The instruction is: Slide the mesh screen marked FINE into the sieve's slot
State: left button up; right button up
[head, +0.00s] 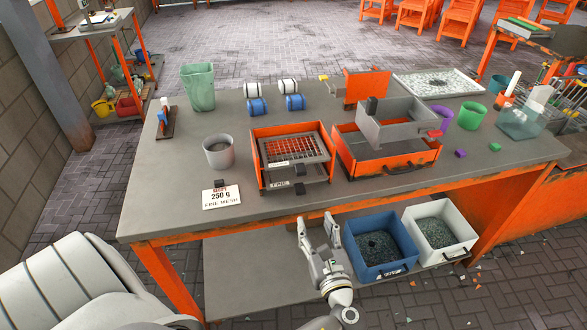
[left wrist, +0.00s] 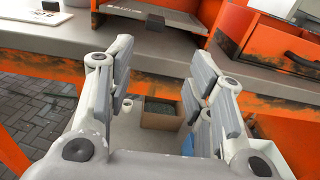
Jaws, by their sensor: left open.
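An orange rack (head: 258,167) on the bench holds a mesh screen (head: 295,148) at its top, over orange. Its lower front tray bears a label (head: 279,184) that appears to read FINE, with dark knobs nearby. In the left wrist view, a dark tray front (left wrist: 180,25) with a white label and dark block (left wrist: 155,22) lies beyond my fingers. The sieve (head: 395,120), a grey hopper above an orange drawer box (head: 385,165), stands right of the rack; its slot is not clear. My left gripper (head: 316,226) is open and empty before the bench edge. My right gripper is not in view.
A recipe card (head: 221,196) reading 250 g FINE MESH and a grey cup (head: 218,151) stand left of the rack. Blue (head: 381,268) and white (head: 440,258) bins of granules sit on the lower shelf. The front-left bench top is clear.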

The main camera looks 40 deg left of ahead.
aim_at(301, 195)
pick_arm(q)
jog(key=x, duration=0.3)
jog(key=r+p+x, duration=0.1)
jog(key=x, duration=0.3)
jog(key=p+x, duration=0.1)
jog(key=x, duration=0.2)
jog(key=shift+s+a+r, duration=0.15)
jog(key=shift+a+r, duration=0.1)
jog(key=shift+a, duration=0.4)
jog(key=shift+f, duration=0.1)
jog(key=c, duration=1.1)
grip_shut()
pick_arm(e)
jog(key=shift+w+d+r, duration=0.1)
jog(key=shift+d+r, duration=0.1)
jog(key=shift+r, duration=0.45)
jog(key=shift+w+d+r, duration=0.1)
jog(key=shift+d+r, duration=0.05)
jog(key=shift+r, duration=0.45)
